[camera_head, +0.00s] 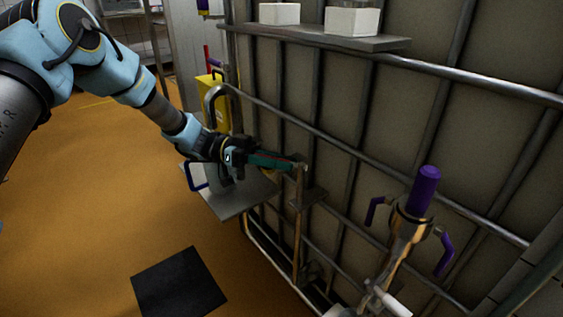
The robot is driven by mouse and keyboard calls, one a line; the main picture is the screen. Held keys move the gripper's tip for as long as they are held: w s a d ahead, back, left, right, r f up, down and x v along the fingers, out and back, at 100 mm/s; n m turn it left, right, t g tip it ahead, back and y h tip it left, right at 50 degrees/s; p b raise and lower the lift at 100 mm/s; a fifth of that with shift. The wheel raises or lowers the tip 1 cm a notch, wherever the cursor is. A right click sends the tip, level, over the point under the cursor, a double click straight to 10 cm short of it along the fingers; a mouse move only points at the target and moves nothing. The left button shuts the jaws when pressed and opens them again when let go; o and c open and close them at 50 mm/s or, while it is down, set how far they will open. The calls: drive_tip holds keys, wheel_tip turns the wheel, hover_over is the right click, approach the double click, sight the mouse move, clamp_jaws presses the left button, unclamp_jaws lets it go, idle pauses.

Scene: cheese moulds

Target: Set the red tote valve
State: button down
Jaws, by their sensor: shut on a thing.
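My gripper (274,161) reaches in from the left, at the middle of the view, in front of a caged tote (375,145). Its teal fingers are shut on a thin red handle (270,168), of which only a narrow strip shows between and below them. The fingertips are at the top of a thin upright metal pipe (297,225) beside the cage. The fingers hide most of the handle, so I cannot tell its angle or the valve's setting.
A metal fitting with a purple cap (424,190) and purple side levers stands at the right front. A small grey shelf (238,200) lies below my gripper. White blocks (352,21) sit on an upper ledge. A black mat (180,283) lies on the open orange floor.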

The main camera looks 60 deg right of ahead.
drive_tip(key=c, duration=0.8)
unclamp_jaws()
drive_tip(key=shift+o, duration=0.2)
drive_tip(key=v, duration=1)
drive_tip(key=shift+w, duration=0.35)
drive_tip(key=shift+a, duration=0.1)
